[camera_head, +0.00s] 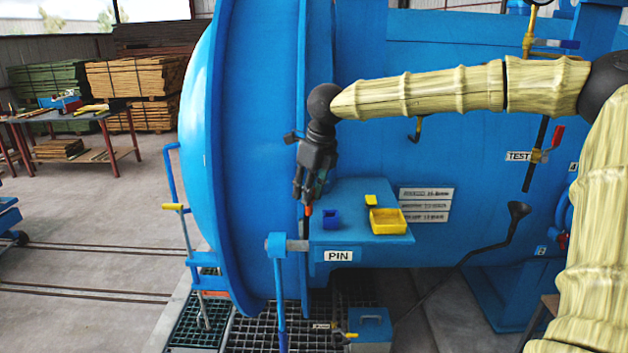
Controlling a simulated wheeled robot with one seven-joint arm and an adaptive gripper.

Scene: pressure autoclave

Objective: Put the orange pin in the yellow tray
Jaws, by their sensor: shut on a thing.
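My gripper (307,206) points down beside the round blue door flange, above the left edge of a small blue shelf. It is shut on the orange pin (308,211), of which only a small orange part shows at the fingertips. The yellow tray (388,229) sits on the right side of the shelf, to the right of my gripper and apart from it. The tray looks empty.
The blue vessel wall (360,120) rises behind.

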